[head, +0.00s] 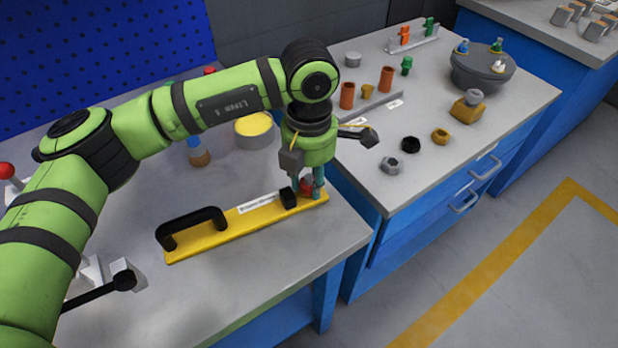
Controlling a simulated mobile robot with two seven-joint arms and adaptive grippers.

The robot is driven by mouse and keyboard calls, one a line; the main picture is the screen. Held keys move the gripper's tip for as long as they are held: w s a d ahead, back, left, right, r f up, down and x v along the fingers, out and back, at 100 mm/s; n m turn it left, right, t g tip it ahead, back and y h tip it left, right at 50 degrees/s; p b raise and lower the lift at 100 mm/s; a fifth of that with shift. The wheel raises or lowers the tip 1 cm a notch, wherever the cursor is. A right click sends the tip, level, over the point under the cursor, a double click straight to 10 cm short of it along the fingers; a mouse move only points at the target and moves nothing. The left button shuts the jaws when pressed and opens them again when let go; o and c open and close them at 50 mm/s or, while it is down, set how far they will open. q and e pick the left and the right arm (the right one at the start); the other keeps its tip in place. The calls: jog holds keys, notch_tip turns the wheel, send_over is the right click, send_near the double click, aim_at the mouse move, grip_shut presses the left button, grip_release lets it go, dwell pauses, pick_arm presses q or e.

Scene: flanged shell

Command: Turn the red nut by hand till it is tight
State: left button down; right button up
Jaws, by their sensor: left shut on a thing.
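My left gripper (307,184) points down at the right end of a yellow bar (235,228) on the near bench. Its teal fingers are shut on a small red piece, which looks like the red nut (306,187). The fingers hide much of the nut, so I cannot tell how far it is turned or whether it sits flush. A black block (288,198) stands on the bar just left of the fingers. The bar carries a black handle (190,226) and a white label. My right gripper is not in view.
A yellow-topped round container (254,130) stands behind my arm. The right bench holds orange cylinders (347,96), loose nuts (411,144) and a dark round shell (482,68) with coloured pieces on top. The bench front edge is near the bar.

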aim_at(309, 182)
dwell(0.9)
pick_arm(q)
jog(key=c, duration=0.9)
grip_release()
jog(key=shift+o, duration=0.2)
notch_tip(309, 182, up, 12)
